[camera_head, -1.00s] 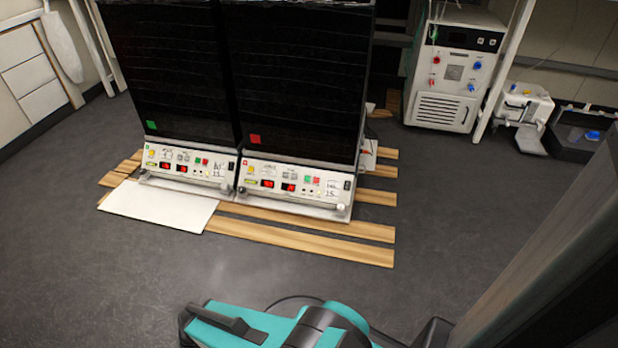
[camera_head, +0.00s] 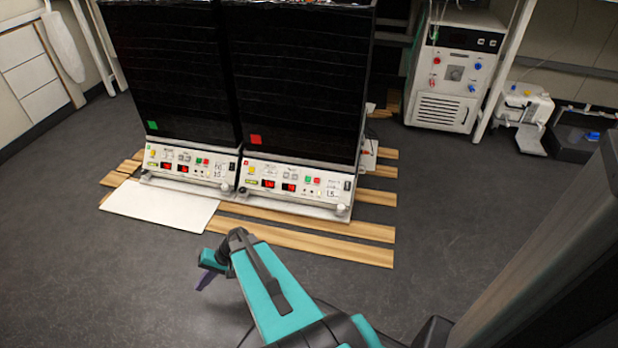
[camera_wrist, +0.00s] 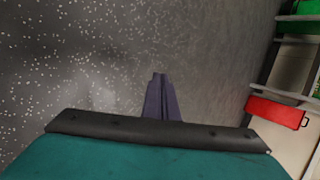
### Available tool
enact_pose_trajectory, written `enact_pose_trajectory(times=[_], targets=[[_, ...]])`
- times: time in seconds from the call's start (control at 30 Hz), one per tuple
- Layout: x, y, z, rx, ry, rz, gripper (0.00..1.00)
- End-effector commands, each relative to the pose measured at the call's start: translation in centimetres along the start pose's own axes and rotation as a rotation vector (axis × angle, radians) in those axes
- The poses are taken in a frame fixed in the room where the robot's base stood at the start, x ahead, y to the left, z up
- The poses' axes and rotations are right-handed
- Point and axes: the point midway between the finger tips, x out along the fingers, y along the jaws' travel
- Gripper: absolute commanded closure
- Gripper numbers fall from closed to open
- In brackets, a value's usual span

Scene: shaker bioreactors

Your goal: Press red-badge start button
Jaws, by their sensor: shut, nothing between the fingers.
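Two black shaker bioreactors stand side by side in the head view. The right one (camera_head: 300,90) bears a red badge (camera_head: 256,140) at its lower left, and the left one (camera_head: 170,80) a green badge (camera_head: 152,125). Under the red badge is a white control panel (camera_head: 297,186) with red displays and small green and red buttons (camera_head: 312,181); which is the start button I cannot tell. My gripper (camera_head: 204,281) is in front of and below the panels, apart from them. In the wrist view its purple fingers (camera_wrist: 158,80) are shut and empty over the floor.
Wooden boards (camera_head: 300,243) and a white sheet (camera_head: 160,206) lie on the floor under and before the machines. A white unit with knobs (camera_head: 446,108) stands at the back right. Grey floor in front is clear. The wrist view shows a red thing (camera_wrist: 276,112) at right.

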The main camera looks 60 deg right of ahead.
Motion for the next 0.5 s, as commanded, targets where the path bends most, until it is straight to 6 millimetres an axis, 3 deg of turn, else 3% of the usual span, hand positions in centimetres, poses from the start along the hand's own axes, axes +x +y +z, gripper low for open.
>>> enact_pose_trajectory(times=[0.03,0.2,0.5], targets=[[-1.4,0.4,-2.2,0.016,0.042,-0.014,1.0],[-6.1,2.1,-7.9,0.059,0.167,-0.055,1.0],[-15.9,6.4,-16.6,0.135,0.387,-0.11,1.0]])
